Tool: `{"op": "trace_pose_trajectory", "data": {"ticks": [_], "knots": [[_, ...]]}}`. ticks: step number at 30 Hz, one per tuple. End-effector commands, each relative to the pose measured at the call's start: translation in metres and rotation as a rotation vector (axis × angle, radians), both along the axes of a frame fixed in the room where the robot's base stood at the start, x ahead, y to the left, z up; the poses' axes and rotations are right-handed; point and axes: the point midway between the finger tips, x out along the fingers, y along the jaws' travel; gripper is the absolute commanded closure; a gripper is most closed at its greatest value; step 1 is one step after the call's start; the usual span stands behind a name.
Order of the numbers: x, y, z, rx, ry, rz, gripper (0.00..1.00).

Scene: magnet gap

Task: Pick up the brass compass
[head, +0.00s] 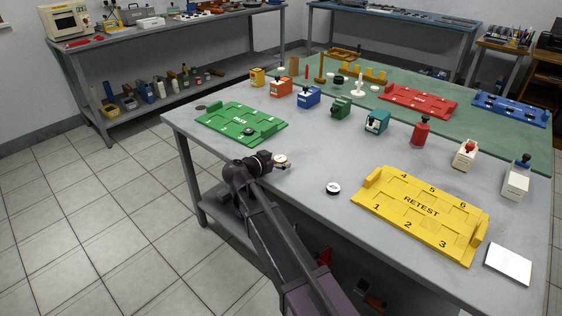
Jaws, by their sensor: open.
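The brass compass (280,158), a small round thing with a pale face and a brass-coloured rim, appears to lie on the grey table near its front left edge. My gripper (275,165) is open at the end of my dark arm, low over that edge and right beside the compass. The gripper partly covers the compass, so I cannot tell whether the fingers touch it or lie around it.
A black-rimmed disc (333,188) lies to the right, before the yellow RETEST tray (405,213). The green PASS tray (215,122) is behind left. Several coloured blocks, such as the blue one (308,98), stand farther back. A white square (508,264) lies front right.

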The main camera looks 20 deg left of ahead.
Motion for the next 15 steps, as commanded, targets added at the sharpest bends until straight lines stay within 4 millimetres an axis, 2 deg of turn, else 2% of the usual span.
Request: {"op": "trace_pose_trajectory", "data": {"ticks": [1, 6, 9, 15], "knots": [[-0.0001, 0.0001, 0.0000, 0.000, 0.000, 0.000, 0.09], [-0.0002, 0.0003, 0.0000, 0.000, 0.000, 0.000, 0.59], [-0.0003, 0.0004, -0.0001, 0.000, 0.000, 0.000, 0.85], [-0.0004, 0.0005, -0.0001, 0.000, 0.000, 0.001, 0.85]]}}
